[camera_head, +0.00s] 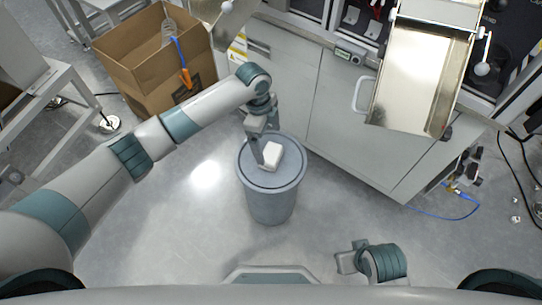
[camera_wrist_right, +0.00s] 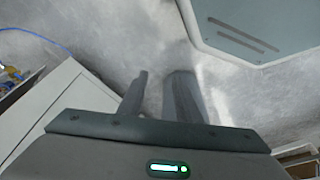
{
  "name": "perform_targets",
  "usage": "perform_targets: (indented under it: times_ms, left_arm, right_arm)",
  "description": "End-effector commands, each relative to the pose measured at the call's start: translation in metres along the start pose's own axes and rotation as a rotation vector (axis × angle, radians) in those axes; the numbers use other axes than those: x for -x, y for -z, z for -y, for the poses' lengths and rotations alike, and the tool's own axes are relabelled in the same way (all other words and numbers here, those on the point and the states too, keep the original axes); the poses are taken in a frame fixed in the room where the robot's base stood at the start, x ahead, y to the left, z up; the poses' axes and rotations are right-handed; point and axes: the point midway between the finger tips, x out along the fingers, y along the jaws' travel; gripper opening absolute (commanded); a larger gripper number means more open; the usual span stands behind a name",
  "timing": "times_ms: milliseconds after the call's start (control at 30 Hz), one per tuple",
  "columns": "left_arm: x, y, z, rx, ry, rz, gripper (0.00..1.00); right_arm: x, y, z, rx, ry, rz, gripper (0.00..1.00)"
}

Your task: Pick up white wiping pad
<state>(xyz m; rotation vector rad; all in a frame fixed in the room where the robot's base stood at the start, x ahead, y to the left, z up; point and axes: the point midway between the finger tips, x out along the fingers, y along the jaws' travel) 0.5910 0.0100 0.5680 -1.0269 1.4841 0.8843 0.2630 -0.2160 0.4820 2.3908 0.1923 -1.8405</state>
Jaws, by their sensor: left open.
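The white wiping pad (camera_head: 272,153) lies on top of the round grey bin (camera_head: 272,205) in the head view. My left gripper (camera_head: 262,155) is open and points down at the pad's left side. Its fingers partly overlap the pad in the picture, and I cannot tell whether they touch it. My right gripper (camera_wrist_right: 160,80) shows in the right wrist view, with its two fingers apart and bare floor between them. The pad does not show in that view.
A cardboard box (camera_head: 150,55) with a blue-and-orange tool stands at the back left. Grey cabinets (camera_head: 290,75) stand behind the bin, with a metal tray (camera_head: 415,80) at the upper right. A blue cable (camera_head: 440,214) lies at right. The floor around the bin is clear.

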Motion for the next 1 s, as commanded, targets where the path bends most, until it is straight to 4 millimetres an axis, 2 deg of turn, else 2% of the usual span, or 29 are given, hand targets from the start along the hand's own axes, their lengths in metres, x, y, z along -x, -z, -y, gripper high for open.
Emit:
perform_targets:
  times_ms: [33,200,733,1000]
  left_arm:
    - [-0.011,0.000,-0.001,0.000,-0.003,0.000,0.96]
    - [-0.030,0.001,0.000,0.001,0.000,-0.001,0.96]
    - [-0.039,0.000,0.001,0.000,0.000,0.000,0.96]
    - [-0.068,-0.005,0.007,0.001,-0.002,0.001,0.96]
  right_arm:
    - [0.003,0.000,0.000,0.000,0.000,0.000,0.31]
    - [0.009,-0.003,0.002,-0.001,0.003,-0.005,0.31]
    - [0.007,-0.002,0.003,0.001,0.007,-0.009,0.31]
    - [0.003,0.003,0.007,0.003,0.017,-0.035,0.31]
